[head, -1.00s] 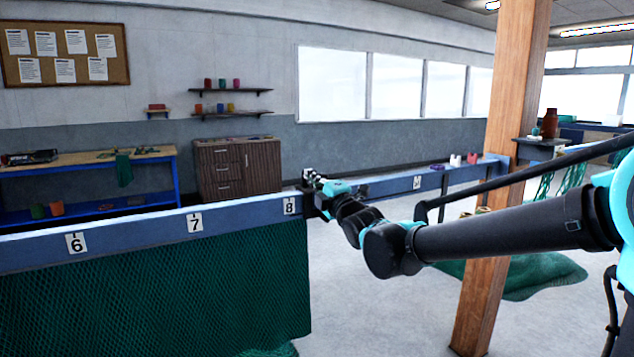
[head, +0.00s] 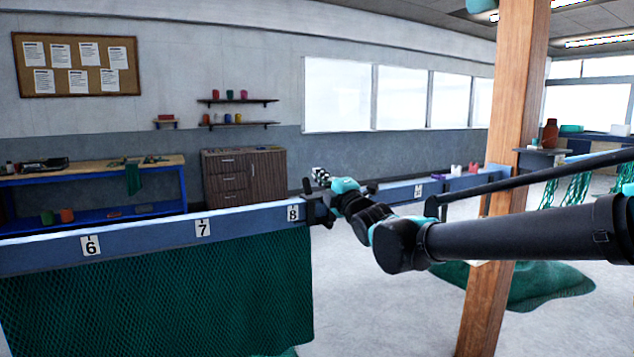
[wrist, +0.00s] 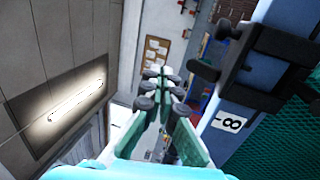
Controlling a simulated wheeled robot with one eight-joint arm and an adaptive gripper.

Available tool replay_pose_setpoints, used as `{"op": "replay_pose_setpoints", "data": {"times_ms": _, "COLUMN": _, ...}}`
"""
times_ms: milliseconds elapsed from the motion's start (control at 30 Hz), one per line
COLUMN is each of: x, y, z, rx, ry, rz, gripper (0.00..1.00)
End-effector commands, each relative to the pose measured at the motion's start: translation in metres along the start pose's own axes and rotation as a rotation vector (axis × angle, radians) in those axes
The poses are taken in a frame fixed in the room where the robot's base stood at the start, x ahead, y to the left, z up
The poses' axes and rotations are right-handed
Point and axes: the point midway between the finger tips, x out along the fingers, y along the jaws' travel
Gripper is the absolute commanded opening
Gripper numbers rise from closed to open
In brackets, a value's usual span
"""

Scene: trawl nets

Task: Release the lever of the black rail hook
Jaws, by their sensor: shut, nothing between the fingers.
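The black rail hook (head: 313,208) sits on the blue rail beside the number 8 plate. A short dark upright piece shows at its top left; I cannot tell whether this is the lever. In the wrist view the hook (wrist: 275,62) is at the upper right, clamped around the rail, with dark knobbed parts sticking out to the left. My gripper (head: 320,175) is just above and right of the hook in the head view. In the wrist view my gripper (wrist: 164,72) is shut and empty, left of the hook and apart from it.
The blue rail (head: 150,236) carries number plates and a green net (head: 160,300). A wooden post (head: 505,130) stands on the right, close to my arm. Cups stand on the rail's far part. A workbench (head: 90,180) and cabinet (head: 245,177) are behind.

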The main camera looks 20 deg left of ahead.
Motion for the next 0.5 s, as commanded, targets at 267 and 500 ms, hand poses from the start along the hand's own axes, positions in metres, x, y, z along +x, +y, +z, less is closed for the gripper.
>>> {"op": "replay_pose_setpoints", "data": {"times_ms": 267, "x": -0.026, "y": 0.022, "z": 0.000, "rx": 0.000, "ry": 0.000, "rz": 0.000, "gripper": 0.00}}
{"op": "replay_pose_setpoints", "data": {"times_ms": 500, "x": -0.053, "y": 0.045, "z": 0.000, "rx": 0.000, "ry": -0.001, "rz": 0.000, "gripper": 0.00}}
